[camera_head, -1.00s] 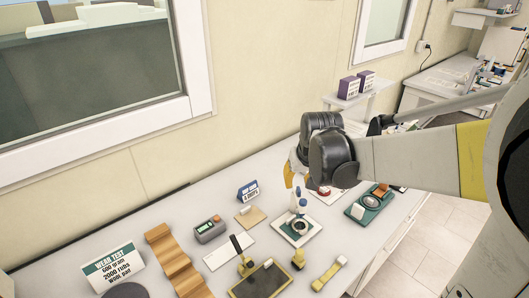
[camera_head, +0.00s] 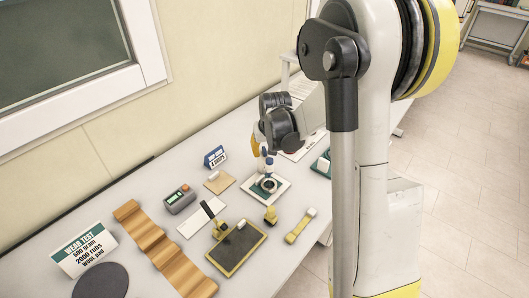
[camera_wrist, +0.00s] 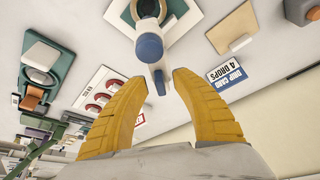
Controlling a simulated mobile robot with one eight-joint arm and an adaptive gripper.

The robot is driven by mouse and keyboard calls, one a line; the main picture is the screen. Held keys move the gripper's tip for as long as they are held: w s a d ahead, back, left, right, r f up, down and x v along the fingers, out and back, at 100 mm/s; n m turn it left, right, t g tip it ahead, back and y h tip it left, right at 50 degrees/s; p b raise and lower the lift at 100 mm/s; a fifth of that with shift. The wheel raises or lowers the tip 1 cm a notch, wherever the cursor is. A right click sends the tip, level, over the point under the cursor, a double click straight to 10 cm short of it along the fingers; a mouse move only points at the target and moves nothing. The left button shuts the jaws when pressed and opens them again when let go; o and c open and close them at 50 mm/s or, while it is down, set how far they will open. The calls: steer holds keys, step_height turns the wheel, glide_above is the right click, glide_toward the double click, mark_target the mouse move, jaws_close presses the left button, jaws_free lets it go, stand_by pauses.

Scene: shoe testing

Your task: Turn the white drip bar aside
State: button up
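The white drip bar (camera_wrist: 155,68) shows in the wrist view, reaching out from under a round blue cap (camera_wrist: 149,46) toward my fingers, with a small blue piece at its end. My gripper (camera_wrist: 155,84) is open, with one yellow finger on each side of the bar's end. I see a gap on both sides, though depth is hard to judge. In the head view, the drip stand (camera_head: 268,167) rises over a white square base with a dark green round holder (camera_head: 266,187). My gripper (camera_head: 258,149) is close beside its top, and my wrist partly hides the bar.
A yellow-framed dark tray (camera_head: 237,248) and a yellow tool (camera_head: 300,226) lie nearer. A card with red discs (camera_wrist: 97,93) lies close by in the wrist view.

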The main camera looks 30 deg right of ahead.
jaws_close()
stand_by(0.5)
steer(key=n, duration=0.1)
steer(key=n+y, duration=0.1)
steer(key=shift+s+d+f+n+b, duration=0.1)
steer(key=shift+d+n+b, duration=0.3)
steer(key=d+n+g+y, duration=0.1)
steer(key=n, duration=0.4)
steer(key=w+d+n+g+y+b, duration=0.1)
steer(key=n+y, duration=0.1)
steer(key=n, duration=0.3)
steer(key=w+n+g+y, duration=0.1)
steer(key=n, duration=0.4)
steer(key=shift+w+d+b, duration=0.15)
steer(key=shift+d+b, duration=0.15)
steer(key=shift+d, duration=0.1)
steer(key=shift+y, duration=0.3)
